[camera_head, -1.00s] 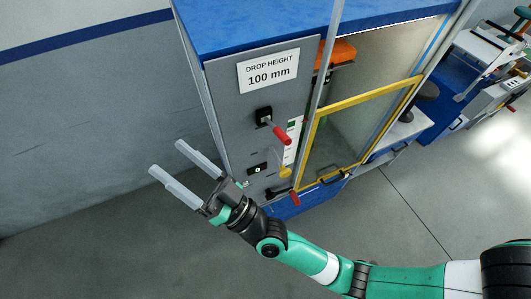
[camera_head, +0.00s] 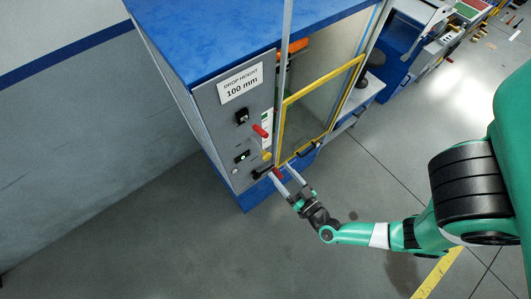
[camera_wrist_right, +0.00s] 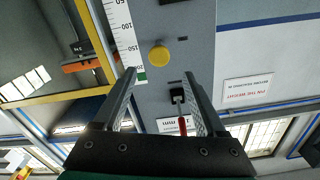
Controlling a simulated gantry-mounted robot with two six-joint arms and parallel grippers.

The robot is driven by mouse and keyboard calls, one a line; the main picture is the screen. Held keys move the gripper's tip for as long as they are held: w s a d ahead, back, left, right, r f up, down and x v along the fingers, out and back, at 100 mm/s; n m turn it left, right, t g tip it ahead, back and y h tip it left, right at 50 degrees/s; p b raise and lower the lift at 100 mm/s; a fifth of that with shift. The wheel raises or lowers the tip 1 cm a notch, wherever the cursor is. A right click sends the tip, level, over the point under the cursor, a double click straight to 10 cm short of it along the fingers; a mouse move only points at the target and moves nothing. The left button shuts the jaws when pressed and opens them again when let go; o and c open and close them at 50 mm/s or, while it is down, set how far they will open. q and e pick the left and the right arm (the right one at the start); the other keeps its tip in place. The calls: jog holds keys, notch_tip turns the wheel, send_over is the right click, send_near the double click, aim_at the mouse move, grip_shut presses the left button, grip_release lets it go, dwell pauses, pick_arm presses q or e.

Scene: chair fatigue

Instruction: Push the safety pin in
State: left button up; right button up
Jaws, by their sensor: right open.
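The grey control panel (camera_head: 236,125) of the blue-topped cabinet carries a yellow knob (camera_head: 267,156), which also shows in the right wrist view (camera_wrist_right: 158,54). Above it a red-handled lever (camera_head: 261,130) sticks out of a black mount; a red handle on a black mount also shows between the fingers in the wrist view (camera_wrist_right: 183,125). A lower red handle (camera_head: 278,173) sits near the panel's bottom. I cannot tell which part is the safety pin. My right gripper (camera_head: 282,174) is open, its fingertips close around the lower red handle; contact is unclear. My left gripper is out of view.
A yellow-framed clear door (camera_head: 322,103) with a dark handle stands right of the panel. A drop height label (camera_head: 240,84) is above the controls. Benches and equipment (camera_head: 425,40) are further right. The floor left of the cabinet is clear.

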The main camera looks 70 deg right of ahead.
aim_at(268, 157)
jog(key=b+x, duration=0.1)
jog(key=x, duration=0.8)
jog(key=shift+w+d, duration=0.2)
jog(key=shift+d, duration=0.1)
grip_shut()
dwell(1.0)
